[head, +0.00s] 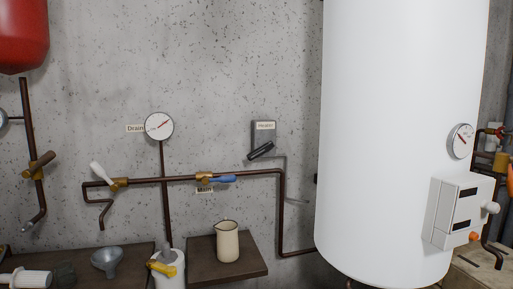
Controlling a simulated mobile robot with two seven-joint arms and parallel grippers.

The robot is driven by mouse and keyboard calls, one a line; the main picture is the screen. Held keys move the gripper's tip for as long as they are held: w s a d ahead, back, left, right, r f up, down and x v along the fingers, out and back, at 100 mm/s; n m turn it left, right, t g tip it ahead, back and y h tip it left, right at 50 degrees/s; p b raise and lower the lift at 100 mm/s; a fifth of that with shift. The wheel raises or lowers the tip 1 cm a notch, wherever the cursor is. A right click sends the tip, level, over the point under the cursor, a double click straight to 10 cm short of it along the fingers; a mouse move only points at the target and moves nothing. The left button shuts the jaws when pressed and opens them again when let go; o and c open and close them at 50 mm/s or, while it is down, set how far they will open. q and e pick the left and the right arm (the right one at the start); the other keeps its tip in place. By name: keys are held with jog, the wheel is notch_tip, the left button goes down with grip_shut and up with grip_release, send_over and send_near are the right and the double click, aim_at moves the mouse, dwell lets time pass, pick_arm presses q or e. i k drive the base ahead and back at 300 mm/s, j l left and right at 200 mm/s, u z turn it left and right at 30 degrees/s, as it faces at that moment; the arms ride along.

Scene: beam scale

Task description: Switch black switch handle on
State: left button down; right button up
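The black switch handle (261,151) sits at the lower part of a grey wall box (264,132) in the head view. It slants, with its right end higher than its left end. The box carries a small label (265,126) that appears to read "Heater". Neither of my grippers is in view.
Brown pipes (226,177) run along the concrete wall below the box, with a white lever (100,173) and a blue lever (222,180). A large white tank (400,130) stands to the right. A cream jug (228,241) stands on a brown shelf (252,265) below.

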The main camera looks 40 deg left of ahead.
aim_at(270, 144)
jog(key=j+z, duration=0.25)
jog(key=j, duration=0.65)
jog(key=i+j, duration=0.1)
jog(key=j, duration=0.5)
jog(key=i+z, duration=0.05)
